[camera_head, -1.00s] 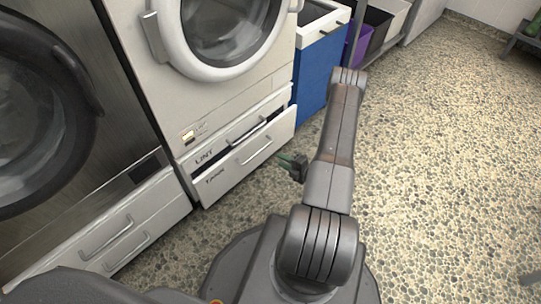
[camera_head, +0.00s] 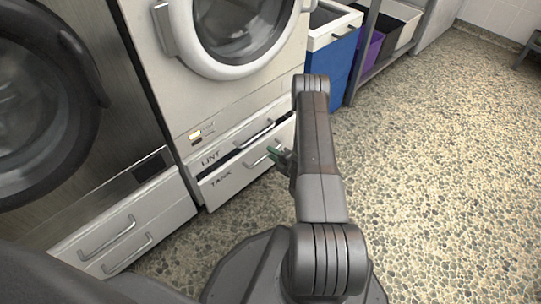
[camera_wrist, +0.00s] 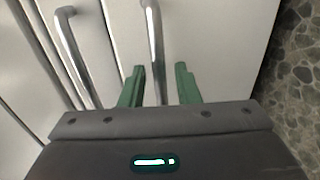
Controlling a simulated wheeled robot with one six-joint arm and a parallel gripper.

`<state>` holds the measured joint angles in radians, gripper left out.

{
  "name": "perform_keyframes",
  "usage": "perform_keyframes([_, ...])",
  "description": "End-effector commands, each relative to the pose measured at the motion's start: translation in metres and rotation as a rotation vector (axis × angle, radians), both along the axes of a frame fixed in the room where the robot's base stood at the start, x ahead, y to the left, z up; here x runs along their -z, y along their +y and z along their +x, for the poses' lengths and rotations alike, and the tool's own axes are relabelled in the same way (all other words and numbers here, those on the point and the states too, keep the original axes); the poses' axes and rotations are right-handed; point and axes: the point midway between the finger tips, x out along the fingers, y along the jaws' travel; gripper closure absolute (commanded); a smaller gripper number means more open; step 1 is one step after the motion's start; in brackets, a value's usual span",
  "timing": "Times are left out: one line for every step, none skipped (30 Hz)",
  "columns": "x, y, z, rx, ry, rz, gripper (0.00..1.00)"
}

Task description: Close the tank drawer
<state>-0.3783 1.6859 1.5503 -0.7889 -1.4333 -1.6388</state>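The tank drawer (camera_head: 228,187), white and labelled TANK, is the lower drawer under the white machine. It stands out a little, with a dark gap along its top edge. My gripper (camera_head: 277,154) is at its bar handle, and my arm covers the drawer's right end. In the wrist view, the open green fingers of my gripper (camera_wrist: 159,76) lie on either side of the tank handle (camera_wrist: 154,38). I cannot tell whether either finger touches the bar.
The lint drawer (camera_head: 212,157) with its own handle (camera_wrist: 76,55) is just above. A steel machine with drawers (camera_head: 125,232) stands left. A blue bin (camera_head: 333,68) is at the back right. Pebbled floor (camera_head: 440,170) to the right is clear.

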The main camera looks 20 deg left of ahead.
Motion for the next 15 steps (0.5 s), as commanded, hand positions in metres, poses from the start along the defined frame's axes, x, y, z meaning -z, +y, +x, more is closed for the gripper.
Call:
perform_keyframes([0.0023, 0.0060, 0.0021, -0.002, -0.002, 0.001, 0.71])
perform_keyframes([0.0025, 0.0082, 0.0031, -0.002, -0.001, 0.002, 0.71])
perform_keyframes([0.0027, 0.0105, 0.0042, 0.000, -0.001, 0.002, 0.71])
perform_keyframes([0.0028, 0.0117, 0.0048, 0.000, -0.001, 0.002, 0.71])
perform_keyframes([0.0030, 0.0128, 0.0053, 0.000, 0.000, 0.001, 0.71])
perform_keyframes([0.0030, 0.0139, 0.0057, 0.000, 0.000, 0.001, 0.71])
perform_keyframes([0.0029, 0.0145, 0.0059, 0.000, 0.000, 0.001, 0.71])
perform_keyframes([0.0029, 0.0148, 0.0060, 0.000, 0.001, 0.001, 0.71])
perform_keyframes([0.0028, 0.0150, 0.0061, 0.000, 0.001, 0.001, 0.71])
perform_keyframes([0.0028, 0.0150, 0.0061, 0.000, 0.001, 0.001, 0.71])
perform_keyframes([0.0027, 0.0149, 0.0061, 0.000, 0.001, 0.001, 0.71])
perform_keyframes([0.0027, 0.0148, 0.0061, 0.000, 0.001, 0.001, 0.71])
perform_keyframes([0.0027, 0.0148, 0.0060, 0.000, 0.001, 0.001, 0.71])
perform_keyframes([0.0027, 0.0147, 0.0061, 0.000, 0.001, 0.001, 0.71])
perform_keyframes([0.0028, 0.0147, 0.0061, 0.000, 0.001, 0.001, 0.77])
